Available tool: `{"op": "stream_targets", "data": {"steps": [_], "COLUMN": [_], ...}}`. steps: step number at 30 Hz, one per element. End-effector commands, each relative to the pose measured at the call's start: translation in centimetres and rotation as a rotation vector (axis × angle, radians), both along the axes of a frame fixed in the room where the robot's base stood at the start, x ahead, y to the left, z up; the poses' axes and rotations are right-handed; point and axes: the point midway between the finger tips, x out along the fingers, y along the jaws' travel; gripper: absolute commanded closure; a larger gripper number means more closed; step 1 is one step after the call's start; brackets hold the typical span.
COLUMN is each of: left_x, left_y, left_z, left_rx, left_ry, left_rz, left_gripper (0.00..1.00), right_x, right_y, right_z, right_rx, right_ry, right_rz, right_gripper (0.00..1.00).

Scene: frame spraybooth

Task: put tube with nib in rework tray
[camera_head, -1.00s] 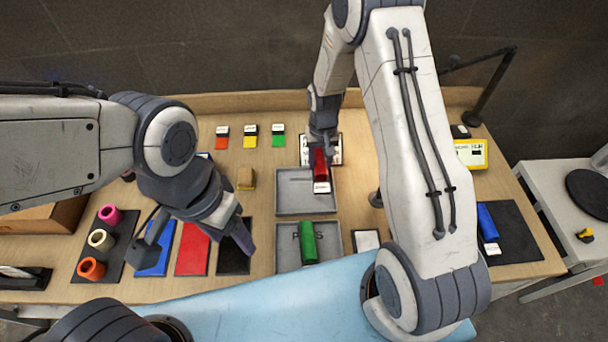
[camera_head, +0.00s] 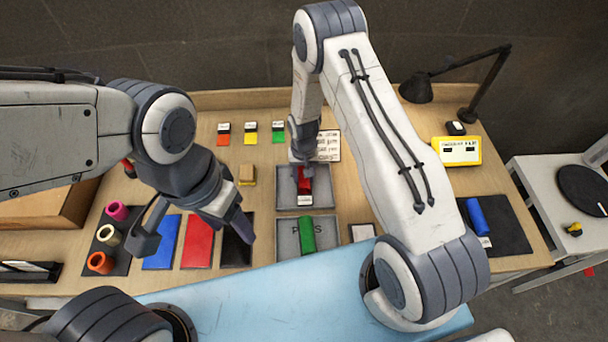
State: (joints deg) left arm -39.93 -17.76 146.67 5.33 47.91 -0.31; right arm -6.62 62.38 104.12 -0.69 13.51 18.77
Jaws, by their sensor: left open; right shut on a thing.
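A red tube (camera_head: 305,184) with a white label at its near end is gripped at its far end by my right gripper (camera_head: 303,163). It is over the upper grey tray (camera_head: 287,199); I cannot tell whether it touches the floor. A green tube (camera_head: 307,234) lies in the lower grey tray (camera_head: 287,246), whose lettering is partly covered by it. A blue tube (camera_head: 477,215) lies on a dark mat at the right. No nib can be made out on any tube. My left gripper (camera_head: 238,225) is open and empty above the black mat.
Blue, red and black mats (camera_head: 196,243) lie left of the trays. Several coloured rolls (camera_head: 100,262) stand at the left. A written card (camera_head: 328,146) is behind the upper tray. A yellow device (camera_head: 457,151) and a lamp (camera_head: 416,88) stand at the back right.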

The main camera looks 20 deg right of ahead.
Motion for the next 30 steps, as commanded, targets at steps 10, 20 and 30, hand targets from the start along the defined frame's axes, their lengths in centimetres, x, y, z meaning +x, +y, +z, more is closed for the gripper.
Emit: {"op": "stream_targets", "data": {"steps": [10,20,30], "left_x": [0.0,0.0,0.0], "left_y": [0.0,0.0,0.0], "left_z": [-0.3,-0.4,-2.9], "left_rx": [0.000,0.000,0.000], "left_ry": [0.000,0.000,0.000], "left_rz": [0.001,0.001,0.005], "left_gripper": [0.39,0.39,0.39], "right_x": [0.0,0.1,0.2], "right_y": [0.0,0.0,0.0], "right_z": [-0.2,0.7,6.7], "right_rx": [0.000,0.000,0.001], "right_ry": [0.000,-0.003,-0.006], "right_rz": [0.000,0.000,0.000], "right_gripper": [0.24,0.24,0.24]}}
